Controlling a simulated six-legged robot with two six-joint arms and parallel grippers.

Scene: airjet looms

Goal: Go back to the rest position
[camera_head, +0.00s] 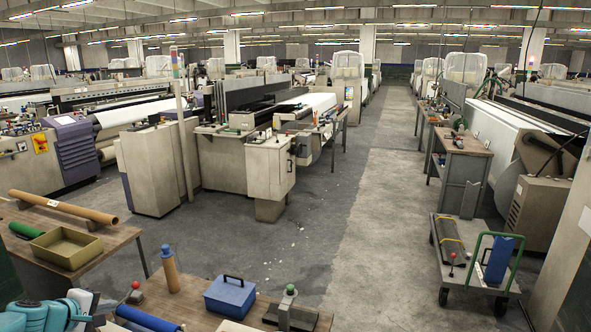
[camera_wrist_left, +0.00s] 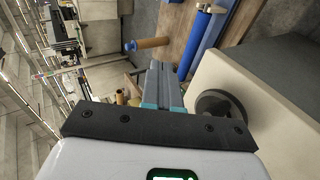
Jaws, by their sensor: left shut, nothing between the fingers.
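My left gripper (camera_head: 108,325) is at the lower left of the head view, partly cut off by the bottom edge, beside the front table. In the left wrist view its two grey fingers (camera_wrist_left: 162,84) with teal parts lie together, shut with nothing between them. My right gripper is in neither view.
The front wooden table (camera_head: 200,300) carries a blue box (camera_head: 230,296), a brown roll with a blue top (camera_head: 170,270) and a blue roll (camera_head: 146,318). A left table holds a cardboard tube (camera_head: 62,206) and an olive tray (camera_head: 66,246). A cart (camera_head: 478,285) stands right. The aisle (camera_head: 385,190) is clear.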

